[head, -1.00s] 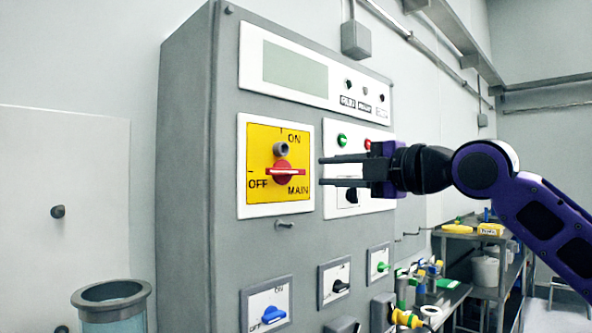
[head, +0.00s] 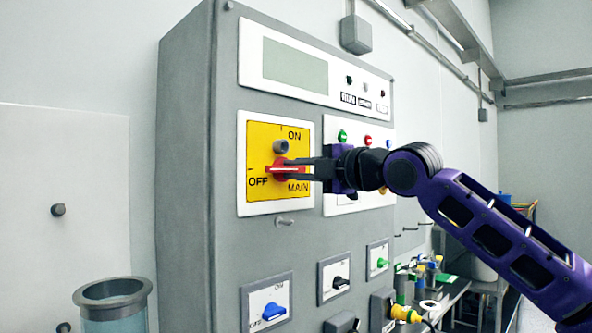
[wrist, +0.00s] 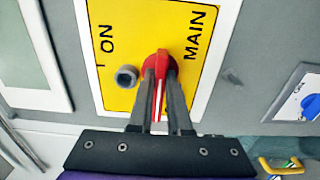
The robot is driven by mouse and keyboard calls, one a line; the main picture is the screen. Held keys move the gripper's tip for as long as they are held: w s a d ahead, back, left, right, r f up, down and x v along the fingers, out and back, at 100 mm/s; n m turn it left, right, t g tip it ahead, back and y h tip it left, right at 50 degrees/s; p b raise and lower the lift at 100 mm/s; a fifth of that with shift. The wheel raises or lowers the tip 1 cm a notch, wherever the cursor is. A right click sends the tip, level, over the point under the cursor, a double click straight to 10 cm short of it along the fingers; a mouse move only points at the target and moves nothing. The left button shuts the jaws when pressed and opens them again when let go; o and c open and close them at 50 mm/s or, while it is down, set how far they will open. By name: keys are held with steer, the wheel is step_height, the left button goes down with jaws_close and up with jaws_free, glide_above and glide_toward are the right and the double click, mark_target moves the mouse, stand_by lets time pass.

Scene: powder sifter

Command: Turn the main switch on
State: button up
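The main switch is a red rotary knob (head: 277,169) on a yellow plate (head: 262,137) marked ON, OFF and MAIN. Its handle lies level in the head view, with OFF at its left. My gripper (head: 289,169) is at the knob, coming from the right. In the wrist view the red handle (wrist: 161,66) with its white line stands between the two fingers (wrist: 162,88), one on each side. The fingers are apart and look open around the handle; whether they touch it is hard to see.
A grey lock post (head: 281,147) sticks out just above the knob, and a small latch (head: 285,221) sits below the plate. A blue switch (head: 273,312) and other small switches are lower on the cabinet (head: 183,180). A display panel (head: 295,71) is above.

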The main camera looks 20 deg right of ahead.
steer(key=shift+m, duration=0.3)
jaws_close()
steer(key=shift+f+b, duration=0.1)
steer(key=shift+b, duration=0.25)
steer(key=m+b, duration=0.1)
steer(key=m, duration=0.2)
steer(key=shift+m, duration=0.3)
steer(key=m+b, duration=0.1)
steer(key=m, duration=0.5)
steer(key=shift+b, duration=0.35)
steer(key=m, duration=0.4)
steer(key=shift+m+b, duration=0.3)
steer(key=shift+m, duration=1.5)
